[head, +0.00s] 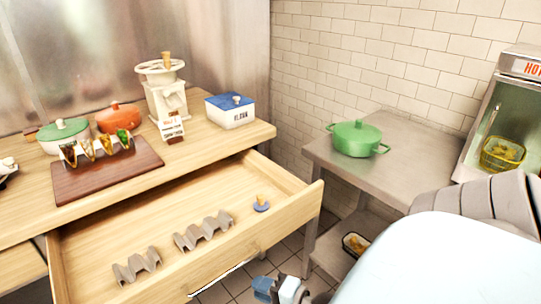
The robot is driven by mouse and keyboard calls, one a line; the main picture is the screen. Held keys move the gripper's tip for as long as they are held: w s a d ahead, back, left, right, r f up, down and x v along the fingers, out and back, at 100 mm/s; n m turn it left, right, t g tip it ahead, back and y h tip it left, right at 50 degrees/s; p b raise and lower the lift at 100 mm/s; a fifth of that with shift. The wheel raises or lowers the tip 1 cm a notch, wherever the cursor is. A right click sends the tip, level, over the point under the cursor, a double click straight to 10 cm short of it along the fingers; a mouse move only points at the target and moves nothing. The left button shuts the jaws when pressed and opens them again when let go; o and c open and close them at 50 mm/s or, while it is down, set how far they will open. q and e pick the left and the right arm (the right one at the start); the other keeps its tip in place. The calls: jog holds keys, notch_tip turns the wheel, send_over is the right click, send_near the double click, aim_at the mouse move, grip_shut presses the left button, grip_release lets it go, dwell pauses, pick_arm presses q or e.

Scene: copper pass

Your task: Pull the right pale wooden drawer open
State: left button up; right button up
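The right pale wooden drawer (265,240) is pulled well out from under the wooden counter, showing its inside. Two grey wavy holders (203,231) and a small blue item with a wooden knob (261,203) lie in it. A thin bright handle strip (222,279) shows low on its front. My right gripper (279,291) is at the bottom edge, just right of the handle strip and in front of the drawer front. It is partly cut off, and I cannot tell whether its fingers are open or touching the handle. My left gripper is not in view.
On the counter (215,150) stand a taco board (80,184), two lidded pots, a white grinder (163,95) and a flour box (232,112). A steel table (318,152) with a green pot (357,138) stands to the right. Tiled floor shows between.

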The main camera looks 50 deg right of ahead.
jog(key=shift+v, duration=1.25)
